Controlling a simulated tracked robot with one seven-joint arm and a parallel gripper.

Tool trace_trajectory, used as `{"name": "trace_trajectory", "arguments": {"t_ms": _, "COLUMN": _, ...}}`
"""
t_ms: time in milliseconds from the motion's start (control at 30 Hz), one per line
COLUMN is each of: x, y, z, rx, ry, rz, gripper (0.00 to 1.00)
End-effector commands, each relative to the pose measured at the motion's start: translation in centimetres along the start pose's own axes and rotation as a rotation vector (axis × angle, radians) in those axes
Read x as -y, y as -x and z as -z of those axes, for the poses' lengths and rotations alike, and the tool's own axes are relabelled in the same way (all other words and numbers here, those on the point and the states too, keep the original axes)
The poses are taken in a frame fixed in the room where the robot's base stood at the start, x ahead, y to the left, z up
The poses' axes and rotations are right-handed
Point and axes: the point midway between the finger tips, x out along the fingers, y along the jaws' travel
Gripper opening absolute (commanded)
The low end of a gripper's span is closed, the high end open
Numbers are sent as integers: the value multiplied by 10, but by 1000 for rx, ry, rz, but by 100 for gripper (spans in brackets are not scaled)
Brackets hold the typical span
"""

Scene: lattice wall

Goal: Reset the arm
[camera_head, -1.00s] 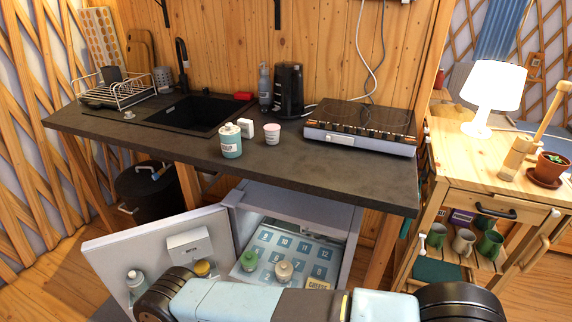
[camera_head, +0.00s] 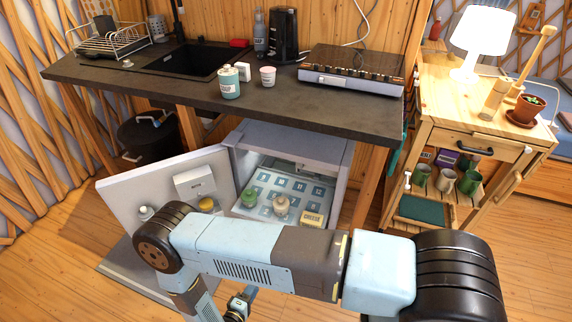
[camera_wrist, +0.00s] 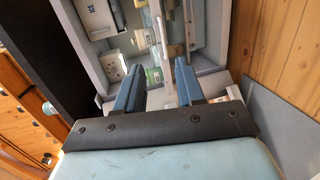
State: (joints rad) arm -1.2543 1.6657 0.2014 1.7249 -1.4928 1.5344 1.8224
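My arm crosses the bottom of the head view in front of the open fridge (camera_head: 300,140), folded with its elbow at the left. In the wrist view my gripper (camera_wrist: 155,82) has two blue fingers standing apart with a gap between them. Nothing shows held between them. Past the fingers the wrist view shows a pale interior with shelves, tilted in the picture. In the head view the fingertips are hidden or too small to tell; a blue and dark part of my arm shows low at the centre.
The fridge door (camera_head: 130,197) stands open to the left. Inside are a green-lidded jar (camera_head: 248,197), a beige-lidded jar (camera_head: 281,206) and a yellow box (camera_head: 312,218). The dark countertop (camera_head: 300,108) overhangs the fridge. A wooden cart (camera_head: 425,130) stands right; wood floor is clear in front.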

Motion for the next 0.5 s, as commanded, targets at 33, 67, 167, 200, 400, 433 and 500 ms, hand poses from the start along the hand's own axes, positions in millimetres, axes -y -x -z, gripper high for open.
{"name": "trace_trajectory", "arguments": {"t_ms": 33, "x": -8, "y": -2, "z": 5, "rx": 15, "ry": -3, "rz": 1, "gripper": 38}}
{"name": "trace_trajectory", "arguments": {"t_ms": 67, "x": -13, "y": -3, "z": 8, "rx": 23, "ry": -4, "rz": 2, "gripper": 38}}
{"name": "trace_trajectory", "arguments": {"t_ms": 167, "x": -30, "y": -8, "z": 16, "rx": 57, "ry": -6, "rz": 6, "gripper": 38}}
{"name": "trace_trajectory", "arguments": {"t_ms": 200, "x": -37, "y": -10, "z": 19, "rx": 71, "ry": -7, "rz": 8, "gripper": 38}}
{"name": "trace_trajectory", "arguments": {"t_ms": 400, "x": -94, "y": -26, "z": 40, "rx": 178, "ry": -19, "rz": 32, "gripper": 38}}
{"name": "trace_trajectory", "arguments": {"t_ms": 433, "x": -104, "y": -30, "z": 43, "rx": 199, "ry": -22, "rz": 37, "gripper": 38}}
{"name": "trace_trajectory", "arguments": {"t_ms": 500, "x": -129, "y": -37, "z": 49, "rx": 246, "ry": -27, "rz": 52, "gripper": 38}}
